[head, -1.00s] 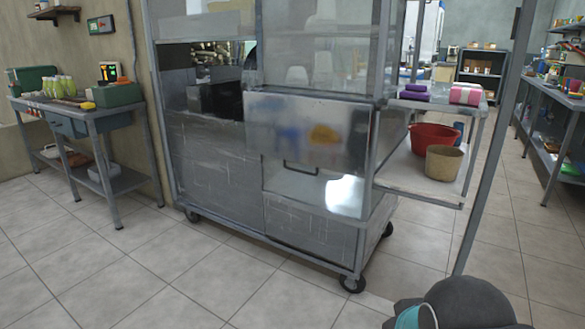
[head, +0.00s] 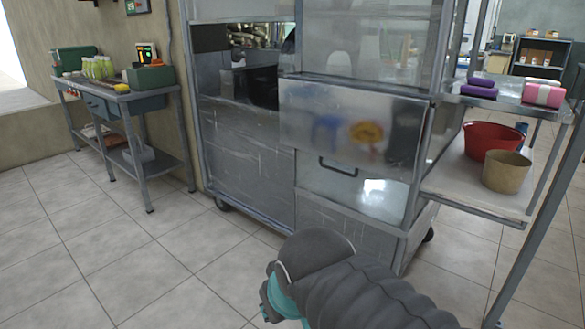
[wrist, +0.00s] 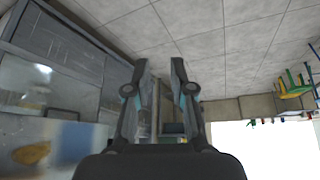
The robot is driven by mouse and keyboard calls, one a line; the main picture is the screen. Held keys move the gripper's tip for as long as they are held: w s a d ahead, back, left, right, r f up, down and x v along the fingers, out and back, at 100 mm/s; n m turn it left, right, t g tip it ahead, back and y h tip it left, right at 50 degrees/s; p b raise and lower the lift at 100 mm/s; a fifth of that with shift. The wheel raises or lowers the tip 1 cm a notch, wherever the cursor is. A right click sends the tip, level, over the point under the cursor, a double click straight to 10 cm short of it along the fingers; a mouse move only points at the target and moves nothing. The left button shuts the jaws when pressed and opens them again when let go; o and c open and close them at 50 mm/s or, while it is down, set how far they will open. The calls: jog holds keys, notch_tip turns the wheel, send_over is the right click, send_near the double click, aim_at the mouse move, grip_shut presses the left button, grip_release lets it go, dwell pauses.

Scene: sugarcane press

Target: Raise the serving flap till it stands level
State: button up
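The serving flap (head: 350,122) is a shiny metal panel on the front of the steel cart. It hangs down about upright from the counter edge in the head view, with blue and orange reflections on it. It also shows at the lower left of the wrist view (wrist: 62,146). My gripper (wrist: 159,66) is open and empty in the wrist view, its two dark fingers apart over floor and clear of the flap. In the head view my arm is low in front of the cart, and my fingers cannot be made out.
A side shelf holds a red bowl (head: 492,141) and a tan pot (head: 507,172). A side table (head: 125,97) with bottles stands at the left. The tiled floor left of my arm is clear.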

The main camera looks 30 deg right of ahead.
jog(key=w+d+r+n+t+h+b, duration=0.2)
jog(key=w+d+n+t+h+b, duration=0.15)
jog(key=w+d, duration=0.9)
jog(key=w+d+r+n+t+h+b, duration=0.15)
jog(key=w+d+n+t, duration=0.3)
jog(key=w+d, duration=0.85)
jog(key=n+t+y+b, duration=0.6)
jog(key=n+t+y, duration=0.1)
jog(key=n, duration=1)
send_near(342, 172)
jog(key=x, duration=0.7)
jog(key=p+x, duration=0.1)
jog(key=x, duration=0.2)
jog(key=shift+w+d+f, duration=0.15)
jog(key=shift+w+f, duration=0.05)
jog(key=shift+w, duration=0.1)
grip_shut()
